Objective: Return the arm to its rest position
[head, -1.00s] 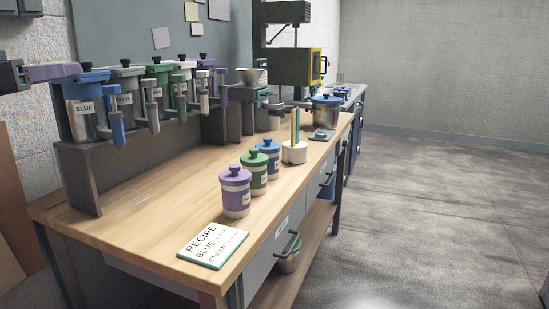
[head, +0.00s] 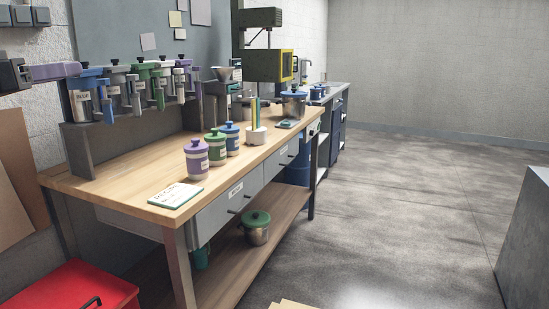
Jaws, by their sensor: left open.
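My left gripper (head: 62,72) comes in from the left edge at upper left, a dark wrist with purple fingers pointing right. Its jaws are open and I see nothing held in them. It overlaps the blue-lidded bottle spindle (head: 83,100) in the picture; I cannot tell whether they touch. Several more spindles stand to the right on the dark rack, among them a green-topped one (head: 156,88). My right gripper is not in view.
The wooden bench (head: 130,175) holds purple (head: 196,160), green (head: 216,148) and blue (head: 230,138) jars and a recipe card (head: 175,195). A red box (head: 75,290) stands at lower left. A grey block (head: 525,240) stands at right.

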